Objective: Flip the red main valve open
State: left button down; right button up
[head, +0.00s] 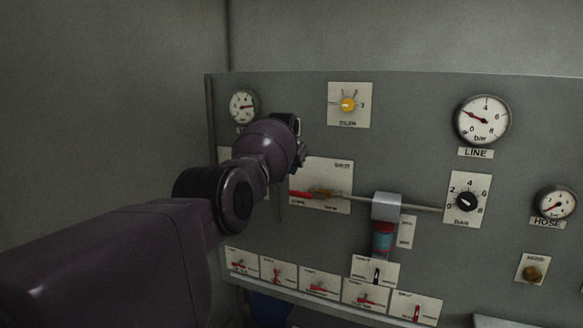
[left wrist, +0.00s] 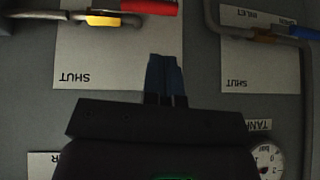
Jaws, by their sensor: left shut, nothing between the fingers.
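The red main valve has a red lever (head: 303,194) lying level, pointing left from its brass body (head: 328,195) on a white plate (head: 325,175). In the left wrist view the red lever (left wrist: 148,7) shows at the top edge, partly cut off, beside the yellow body (left wrist: 105,20) and above a white plate (left wrist: 90,55) marked SHUT. My left gripper (left wrist: 163,62) is shut and empty, its blue fingertips in front of the plate and apart from the lever in the picture. In the head view my wrist mostly hides the fingers. My right gripper is not in view.
A blue-handled valve (left wrist: 303,32) has its own plate beside the red one. A bracket (head: 386,207) with a red and blue cylinder stands right of the main valve. Several small red levers line the lower edge. The LINE gauge (head: 483,121) and a bar knob (head: 466,201) are farther right.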

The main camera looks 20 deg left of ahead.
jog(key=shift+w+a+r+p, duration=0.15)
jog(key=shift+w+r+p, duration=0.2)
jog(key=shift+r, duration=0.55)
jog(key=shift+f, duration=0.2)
